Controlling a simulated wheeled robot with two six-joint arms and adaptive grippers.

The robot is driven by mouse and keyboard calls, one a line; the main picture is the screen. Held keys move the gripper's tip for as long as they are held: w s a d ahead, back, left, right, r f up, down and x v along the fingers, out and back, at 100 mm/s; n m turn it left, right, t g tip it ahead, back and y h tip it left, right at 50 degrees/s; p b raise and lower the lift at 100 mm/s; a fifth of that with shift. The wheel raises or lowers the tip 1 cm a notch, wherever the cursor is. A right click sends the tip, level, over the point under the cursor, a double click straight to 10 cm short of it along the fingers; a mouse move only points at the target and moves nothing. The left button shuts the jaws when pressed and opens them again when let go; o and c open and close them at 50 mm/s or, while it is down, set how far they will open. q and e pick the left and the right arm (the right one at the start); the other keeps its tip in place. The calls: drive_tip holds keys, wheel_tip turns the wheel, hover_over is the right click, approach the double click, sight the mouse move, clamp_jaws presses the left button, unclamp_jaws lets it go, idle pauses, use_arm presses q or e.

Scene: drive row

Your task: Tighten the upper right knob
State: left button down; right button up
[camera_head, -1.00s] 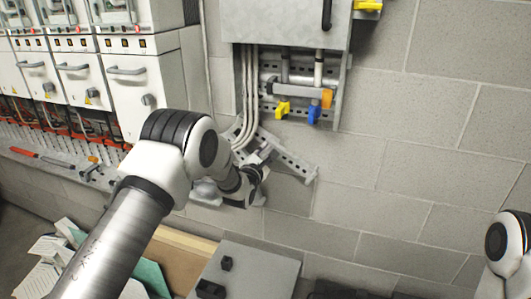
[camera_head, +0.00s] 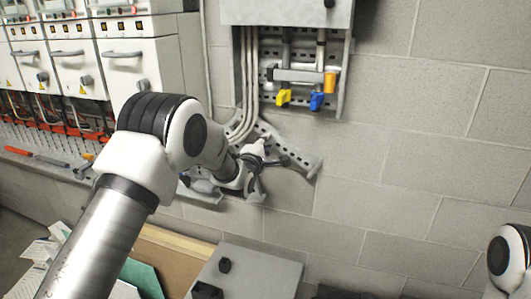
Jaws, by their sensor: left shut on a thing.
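My left gripper (camera_head: 262,165) is low on the wall, at a slanted perforated metal bracket (camera_head: 298,160). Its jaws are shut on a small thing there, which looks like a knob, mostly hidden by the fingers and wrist. I cannot make out the knob's shape or how far it is turned. My right gripper is out of view; only a part of my right arm shows at the right edge.
Above the bracket hangs a grey wall box (camera_head: 285,10) with a yellow handle (camera_head: 283,97), a blue handle (camera_head: 316,101) and an orange one (camera_head: 330,82). Switchgear cabinets (camera_head: 128,65) stand left. A grey box (camera_head: 262,268) is below. The wall at right is clear.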

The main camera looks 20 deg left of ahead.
use_arm(q)
drive_tip(key=m+b, duration=0.4)
drive_tip(key=m, duration=0.2)
drive_tip(key=shift+f+b, duration=0.1)
drive_tip(key=shift+b, duration=0.25)
drive_tip(key=m+b, duration=0.2)
drive_tip(key=m, duration=0.1)
drive_tip(key=shift+m, duration=0.4)
drive_tip(key=shift+m+b, duration=0.45)
drive_tip(key=shift+m, duration=0.65)
drive_tip(key=c, duration=1.2)
unclamp_jaws()
drive_tip(key=shift+w, duration=0.1)
drive_tip(key=s, duration=1.2)
drive_tip(key=shift+a, duration=0.15)
